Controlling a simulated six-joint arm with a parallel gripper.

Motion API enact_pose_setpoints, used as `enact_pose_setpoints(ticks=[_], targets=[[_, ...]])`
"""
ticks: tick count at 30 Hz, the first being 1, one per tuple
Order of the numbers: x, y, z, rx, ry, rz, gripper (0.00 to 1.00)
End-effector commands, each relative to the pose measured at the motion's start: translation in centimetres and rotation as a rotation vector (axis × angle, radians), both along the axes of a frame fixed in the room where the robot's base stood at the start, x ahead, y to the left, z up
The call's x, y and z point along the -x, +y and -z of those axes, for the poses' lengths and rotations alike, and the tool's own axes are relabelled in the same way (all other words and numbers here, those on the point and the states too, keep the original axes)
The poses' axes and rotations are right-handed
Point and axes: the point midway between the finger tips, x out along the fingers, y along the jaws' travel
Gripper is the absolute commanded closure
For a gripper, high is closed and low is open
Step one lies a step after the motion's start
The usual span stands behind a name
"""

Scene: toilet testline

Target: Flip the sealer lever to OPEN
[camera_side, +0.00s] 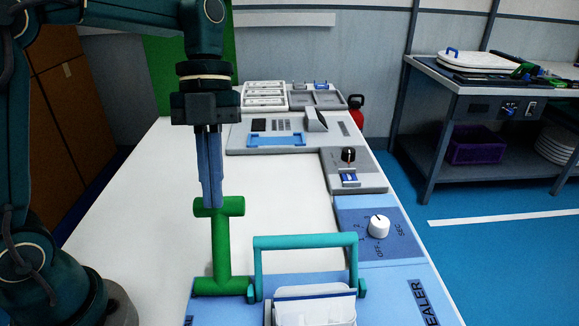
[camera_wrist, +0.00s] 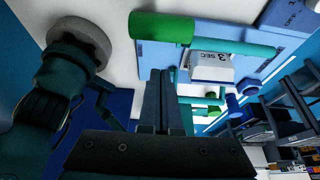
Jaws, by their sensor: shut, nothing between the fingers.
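The blue sealer (camera_side: 430,300) fills the near end of the table in the side view. A green lever (camera_side: 220,245) stands upright at its left, with a short crossbar on top. It also shows in the wrist view, where its green end (camera_wrist: 160,27) is near the top. A teal bar handle (camera_side: 305,242) stands raised beside it on the sealer. My gripper (camera_side: 212,203) points down, shut and empty, with its fingertips at the crossbar in the side view. I cannot tell whether they touch it. The wrist view shows the closed fingers (camera_wrist: 162,85) below the green end.
A grey panel with a small lever (camera_side: 349,155) and trays (camera_side: 318,95) lie farther back. The white tabletop (camera_side: 280,195) is clear in the middle.

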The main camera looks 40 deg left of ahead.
Motion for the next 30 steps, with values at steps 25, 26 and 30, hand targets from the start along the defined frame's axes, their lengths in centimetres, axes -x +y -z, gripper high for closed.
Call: enact_pose_setpoints(ticks=[25, 26, 30], targets=[[-6.3, 6.1, -2.2, 0.001, -0.002, -0.001, 1.0], [-6.4, 6.3, -2.3, 0.001, -0.003, -0.001, 1.0], [-6.6, 6.6, -2.4, 0.0, -0.003, 0.0, 1.0]])
